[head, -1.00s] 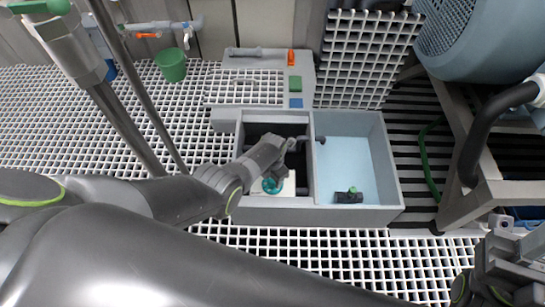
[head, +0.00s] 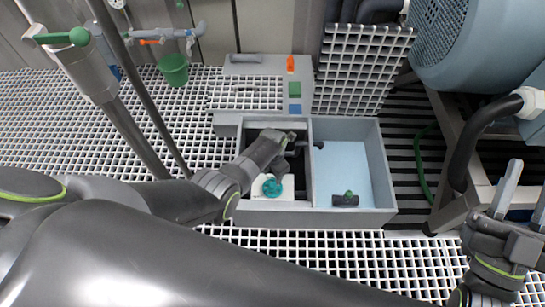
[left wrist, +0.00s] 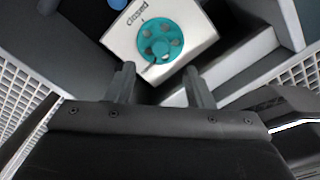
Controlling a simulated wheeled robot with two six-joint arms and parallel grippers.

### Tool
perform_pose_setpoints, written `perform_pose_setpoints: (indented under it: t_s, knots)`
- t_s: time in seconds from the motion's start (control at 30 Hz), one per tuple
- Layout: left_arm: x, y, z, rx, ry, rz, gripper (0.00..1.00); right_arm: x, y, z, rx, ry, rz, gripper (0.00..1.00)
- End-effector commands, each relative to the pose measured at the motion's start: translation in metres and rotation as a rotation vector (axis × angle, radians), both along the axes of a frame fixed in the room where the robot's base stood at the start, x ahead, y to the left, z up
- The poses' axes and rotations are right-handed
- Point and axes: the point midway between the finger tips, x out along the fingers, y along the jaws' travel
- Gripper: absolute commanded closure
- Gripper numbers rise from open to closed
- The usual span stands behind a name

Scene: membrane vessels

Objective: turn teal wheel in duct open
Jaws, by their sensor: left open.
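The teal wheel (head: 272,187) sits on a white plate (head: 258,188) inside the dark left compartment of a grey box, the duct (head: 330,218). In the left wrist view, the teal wheel (left wrist: 160,42) has several holes, and the white plate (left wrist: 202,38) carries the word "closed" beside it. My left gripper (left wrist: 158,80) is open and empty, its two fingers apart just short of the wheel and not touching it. In the head view my left gripper (head: 285,138) reaches over the left compartment. My right gripper (head: 525,182) is at the right edge, fingers spread and empty.
The light blue right compartment (head: 340,160) holds a dark fitting with a green knob (head: 345,199). A large blue-grey machine (head: 470,50) stands at the right on a frame. A green bucket (head: 173,69) and pipes are at the back left. White grating (head: 300,241) surrounds the box.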

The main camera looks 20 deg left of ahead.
Motion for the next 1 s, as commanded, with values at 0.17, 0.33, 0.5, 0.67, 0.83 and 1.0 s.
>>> perform_pose_setpoints:
  t_s: [0.17, 0.33, 0.5, 0.67, 0.83, 1.0]
  knots:
    - [0.0, 0.0, 0.008, 0.0, 0.001, 0.0, 0.52, 0.014, -0.007, -0.025, 0.045, 0.174, -0.011, 0.64]
    - [-0.001, 0.0, 0.014, 0.0, 0.001, 0.0, 0.52, 0.023, -0.012, -0.053, 0.086, 0.338, -0.019, 0.64]
    - [-0.001, 0.0, 0.021, 0.0, 0.001, 0.0, 0.52, 0.027, -0.015, -0.082, 0.126, 0.502, -0.022, 0.64]
    - [0.0, 0.0, 0.027, -0.001, 0.001, 0.0, 0.52, 0.026, -0.016, -0.111, 0.162, 0.658, -0.024, 0.64]
    - [0.0, 0.0, 0.034, 0.0, 0.001, 0.0, 0.52, 0.02, -0.015, -0.141, 0.199, 0.823, -0.021, 0.64]
    - [0.0, 0.0, 0.041, 0.0, 0.0, 0.0, 0.52, 0.009, -0.012, -0.17, 0.235, 0.988, -0.015, 0.64]
